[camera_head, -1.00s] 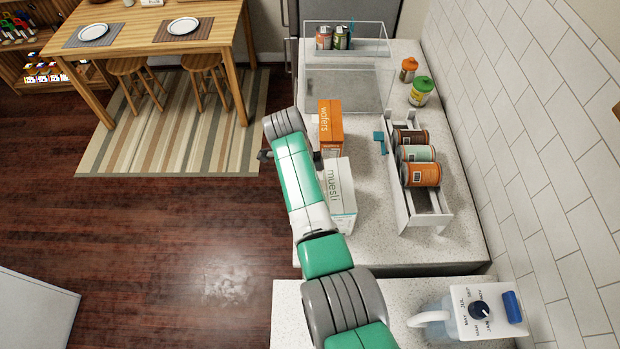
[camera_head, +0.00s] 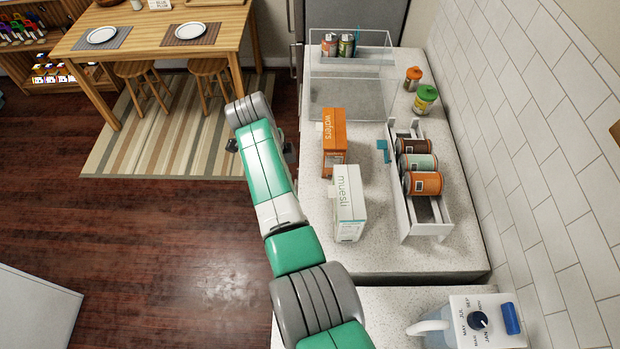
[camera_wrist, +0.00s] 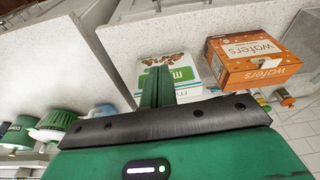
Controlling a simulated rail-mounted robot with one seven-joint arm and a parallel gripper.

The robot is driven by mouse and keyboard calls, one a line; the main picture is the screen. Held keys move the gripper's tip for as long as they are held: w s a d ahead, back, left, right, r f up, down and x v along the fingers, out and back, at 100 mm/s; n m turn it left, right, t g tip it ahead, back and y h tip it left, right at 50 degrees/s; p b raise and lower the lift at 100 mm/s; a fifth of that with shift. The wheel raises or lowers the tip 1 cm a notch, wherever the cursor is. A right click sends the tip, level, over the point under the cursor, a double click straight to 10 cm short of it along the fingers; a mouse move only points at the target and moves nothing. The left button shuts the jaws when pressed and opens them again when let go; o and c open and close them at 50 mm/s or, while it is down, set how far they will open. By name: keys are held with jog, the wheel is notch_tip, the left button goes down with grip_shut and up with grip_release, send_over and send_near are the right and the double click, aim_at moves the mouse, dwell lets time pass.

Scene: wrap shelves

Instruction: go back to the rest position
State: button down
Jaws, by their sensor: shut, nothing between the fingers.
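My gripper (camera_wrist: 157,86) shows in the wrist view with its green fingers together and nothing between them. In the head view the green and grey arm reaches over the left edge of the counter and mostly hides the gripper. The white muesli box (camera_head: 349,205) stands upright on the counter, right of my arm and apart from it. The orange wafers box (camera_head: 334,138) stands behind it. In the wrist view the muesli box (camera_wrist: 170,66) appears behind the fingertips, and the wafers box (camera_wrist: 252,62) is to its right.
A white rack (camera_head: 431,229) holds several cans, with a teal piece (camera_head: 383,148) at its left. A clear bin (camera_head: 348,98) stands at the back, with two lidded jars (camera_head: 424,98) right of it. A jug (camera_head: 432,327) is at the front right.

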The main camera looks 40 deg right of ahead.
jog(key=shift+w+a+r, duration=0.2)
jog(key=shift+w+a, duration=0.15)
jog(key=shift+a, duration=0.15)
jog(key=shift+w+a+r, duration=0.15)
jog(key=shift+w+a, duration=0.15)
jog(key=shift+a, duration=0.2)
